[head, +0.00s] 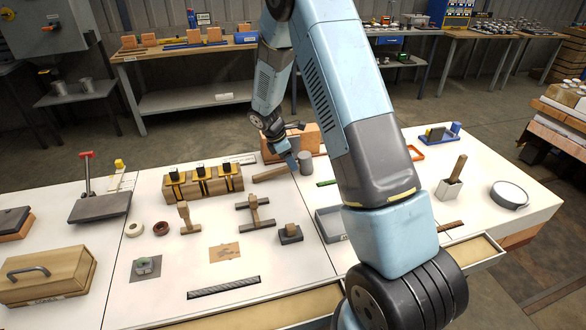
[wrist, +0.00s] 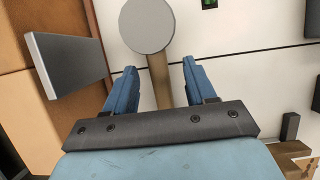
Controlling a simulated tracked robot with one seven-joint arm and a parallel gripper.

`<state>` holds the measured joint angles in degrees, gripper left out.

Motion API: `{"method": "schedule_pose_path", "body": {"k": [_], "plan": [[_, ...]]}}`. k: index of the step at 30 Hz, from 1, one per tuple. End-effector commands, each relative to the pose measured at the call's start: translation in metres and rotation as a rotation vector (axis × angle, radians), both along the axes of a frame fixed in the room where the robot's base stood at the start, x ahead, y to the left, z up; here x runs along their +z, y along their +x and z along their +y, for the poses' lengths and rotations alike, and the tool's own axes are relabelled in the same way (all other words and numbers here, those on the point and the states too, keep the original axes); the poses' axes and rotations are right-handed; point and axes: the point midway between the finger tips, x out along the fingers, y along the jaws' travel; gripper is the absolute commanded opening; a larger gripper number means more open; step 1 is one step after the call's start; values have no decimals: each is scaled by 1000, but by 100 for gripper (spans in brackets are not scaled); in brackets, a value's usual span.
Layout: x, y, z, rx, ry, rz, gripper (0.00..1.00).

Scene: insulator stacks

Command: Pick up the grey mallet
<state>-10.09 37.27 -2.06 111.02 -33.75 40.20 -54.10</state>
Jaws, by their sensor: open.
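The grey mallet lies on the white table in the head view, with a round grey head (head: 305,162) and a wooden handle (head: 271,174) reaching left. In the wrist view its head (wrist: 147,26) is ahead of the fingertips, and the handle (wrist: 159,85) runs back between the fingers. My gripper (head: 292,165) is low over the mallet, close to its head. In the wrist view my gripper (wrist: 159,66) is open, with one blue finger on each side of the handle and a gap on both sides. The handle's far end is hidden behind my gripper body.
An orange-brown block (head: 300,139) stands just behind the mallet. A dark grey plate (wrist: 70,66) is left of the fingers in the wrist view. A wooden block with clamps (head: 203,184) is to the left, and a grey tray (head: 328,222) is in front.

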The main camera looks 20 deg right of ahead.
Motion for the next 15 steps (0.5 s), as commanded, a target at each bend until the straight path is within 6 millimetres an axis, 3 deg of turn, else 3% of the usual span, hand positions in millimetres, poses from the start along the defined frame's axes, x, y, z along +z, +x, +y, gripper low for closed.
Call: {"method": "schedule_pose_path", "body": {"k": [7, 15], "plan": [[-32, 3, -13, -1, -1, 2, 55], [-39, 3, -16, -1, 0, 0, 55]]}}
